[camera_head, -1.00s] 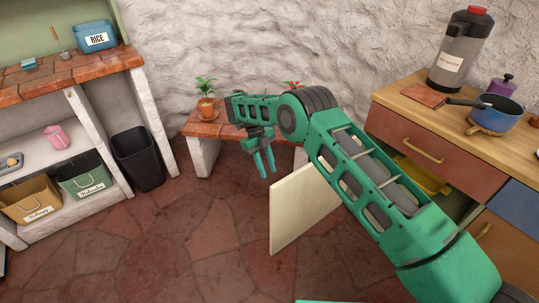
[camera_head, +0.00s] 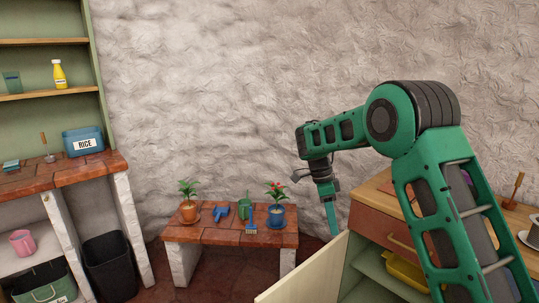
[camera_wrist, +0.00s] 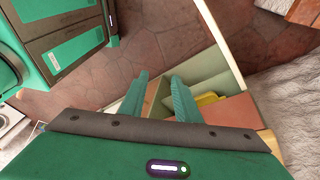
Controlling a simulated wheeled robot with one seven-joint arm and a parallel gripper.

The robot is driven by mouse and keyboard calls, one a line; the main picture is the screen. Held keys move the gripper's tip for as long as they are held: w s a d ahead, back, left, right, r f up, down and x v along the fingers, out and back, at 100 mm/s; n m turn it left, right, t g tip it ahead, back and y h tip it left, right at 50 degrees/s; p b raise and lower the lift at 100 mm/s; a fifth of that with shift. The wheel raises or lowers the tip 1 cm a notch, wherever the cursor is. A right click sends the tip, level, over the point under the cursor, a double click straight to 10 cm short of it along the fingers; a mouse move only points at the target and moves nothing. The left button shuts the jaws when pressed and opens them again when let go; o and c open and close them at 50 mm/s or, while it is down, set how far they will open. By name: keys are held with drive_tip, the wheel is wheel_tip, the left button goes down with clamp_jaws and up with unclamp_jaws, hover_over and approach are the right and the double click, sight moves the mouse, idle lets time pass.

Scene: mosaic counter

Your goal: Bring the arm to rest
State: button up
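My green arm is raised on the right in the head view, bent at its elbow. My gripper (camera_head: 331,218) points down from the wrist, left of the wooden cabinet and above an open pale door (camera_head: 300,275). In the wrist view, my gripper (camera_wrist: 161,88) shows two green fingers standing apart with nothing between them. The open cabinet compartment (camera_wrist: 200,72) shows beyond the fingers, with a yellow item (camera_wrist: 207,99) inside.
A low tiled bench (camera_head: 217,236) with potted plants and small tools stands against the wall. A tiled shelf unit (camera_head: 65,180) with a rice tin (camera_head: 83,141) and a black bin (camera_head: 110,268) are at left. The wooden counter (camera_head: 500,207) is at right, close to my arm.

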drive_tip(key=s+d+r+n+y, duration=0.1)
drive_tip(key=s+d+r+n, duration=0.3)
drive_tip(key=s+d, duration=0.5)
drive_tip(key=s+d+r+n, duration=0.2)
drive_tip(key=s+d+r, duration=0.5)
drive_tip(key=s+d, duration=0.2)
drive_tip(key=s+d+f+n+t+y, duration=0.1)
drive_tip(key=s+f+n, duration=0.1)
drive_tip(key=s, duration=1)
drive_tip(key=s+d+f+n+t+y, duration=0.1)
drive_tip(key=s+n, duration=0.3)
drive_tip(key=s, duration=0.9)
drive_tip(key=shift+d+f+n, duration=0.3)
drive_tip(key=shift+d+f, duration=0.1)
drive_tip(key=shift+f, duration=0.05)
drive_tip(key=shift+a, duration=0.1)
